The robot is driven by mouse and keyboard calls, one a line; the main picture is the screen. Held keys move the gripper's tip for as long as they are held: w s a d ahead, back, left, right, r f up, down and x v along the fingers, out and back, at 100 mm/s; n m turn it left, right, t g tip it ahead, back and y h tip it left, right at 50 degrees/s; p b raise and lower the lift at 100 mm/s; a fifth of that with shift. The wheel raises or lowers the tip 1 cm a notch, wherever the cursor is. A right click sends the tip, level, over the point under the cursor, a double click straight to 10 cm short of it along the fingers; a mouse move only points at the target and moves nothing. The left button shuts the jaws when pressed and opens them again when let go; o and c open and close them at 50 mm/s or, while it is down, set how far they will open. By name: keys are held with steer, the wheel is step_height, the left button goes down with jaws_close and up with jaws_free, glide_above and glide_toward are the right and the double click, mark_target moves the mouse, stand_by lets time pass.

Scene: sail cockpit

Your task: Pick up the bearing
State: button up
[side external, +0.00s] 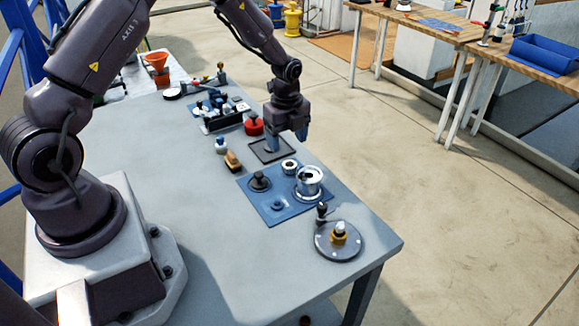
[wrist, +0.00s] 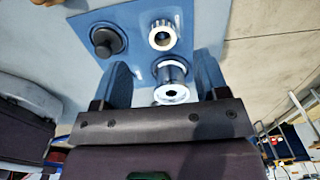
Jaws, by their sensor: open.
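The bearing appears to be the small pale ring (side external: 290,167) on the blue mat. In the wrist view it shows as a ring (wrist: 152,40) with a notched-looking rim and a dark centre. It stands beside a larger silver housing (side external: 308,190), which also shows in the wrist view (wrist: 171,75). My gripper (side external: 286,142) is open and empty, with its blue fingers pointing down above the mat's far side, apart from the ring. In the wrist view my gripper (wrist: 163,68) has the silver housing between its fingers in the picture; the ring shows beyond them.
A dark tray (side external: 268,157) lies behind the mat, near a red round thing (side external: 254,126). A round grey plate (side external: 338,244) stands at the front right.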

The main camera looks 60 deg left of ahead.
mark_target(289, 166)
steer(key=shift+w+d+f, duration=0.1)
steer(key=shift+f, duration=1.65)
steer(key=shift+d+f, duration=0.1)
steer(key=shift+f, duration=1.65)
steer(key=c, duration=1)
steer(key=shift+r, duration=0.15)
steer(key=shift+r, duration=0.55)
steer(key=s+d+r, duration=0.3)
steer(key=s+r, duration=0.8)
steer(key=s, duration=0.2)
steer(key=shift+s+d+r, duration=0.25)
steer(key=shift+s+r, duration=0.05)
steer(key=shift+r, duration=0.05)
steer(key=shift+r, duration=0.15)
